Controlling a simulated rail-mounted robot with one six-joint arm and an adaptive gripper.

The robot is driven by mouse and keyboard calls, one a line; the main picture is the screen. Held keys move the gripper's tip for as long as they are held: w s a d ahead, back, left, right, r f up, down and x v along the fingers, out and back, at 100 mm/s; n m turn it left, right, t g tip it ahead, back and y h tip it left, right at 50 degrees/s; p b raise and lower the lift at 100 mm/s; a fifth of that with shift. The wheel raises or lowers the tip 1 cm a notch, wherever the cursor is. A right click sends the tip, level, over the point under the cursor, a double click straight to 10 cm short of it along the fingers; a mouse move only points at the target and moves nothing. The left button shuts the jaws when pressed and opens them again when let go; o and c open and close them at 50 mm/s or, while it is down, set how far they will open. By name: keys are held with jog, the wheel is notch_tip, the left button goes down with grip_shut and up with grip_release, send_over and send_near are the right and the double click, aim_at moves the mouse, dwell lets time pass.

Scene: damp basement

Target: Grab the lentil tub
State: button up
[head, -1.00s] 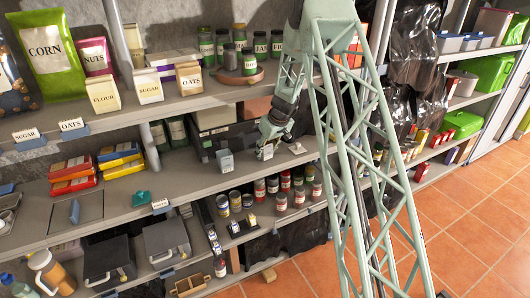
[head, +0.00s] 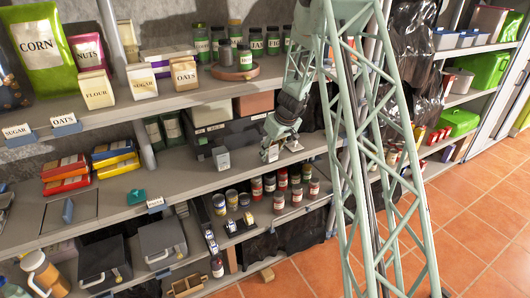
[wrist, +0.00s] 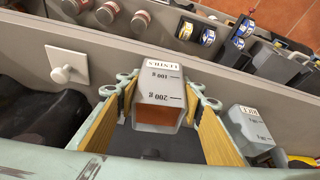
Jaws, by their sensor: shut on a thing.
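The lentil tub (wrist: 163,92) is a small clear box with a white label strip, measuring marks and reddish-brown contents. In the wrist view it sits between the two tan-padded fingers of my gripper (wrist: 160,112), which is shut on it. In the head view my gripper (head: 271,148) is at the front part of the middle shelf, and the tub (head: 271,154) shows small at its tip. I cannot tell whether the tub's base touches the shelf.
A similar labelled tub (wrist: 250,130) stands close beside my gripper; it also shows in the head view (head: 222,158). A white square lid with a knob (wrist: 66,68) lies on the other side. Jars (head: 282,180) stand on the shelf below. The upper shelf (head: 150,108) overhangs behind.

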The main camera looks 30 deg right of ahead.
jog(key=s+d+b, duration=0.1)
jog(key=s+b, duration=0.3)
jog(key=s, duration=0.7)
jog(key=shift+s+d, duration=0.2)
jog(key=shift+d, duration=0.15)
dwell(0.3)
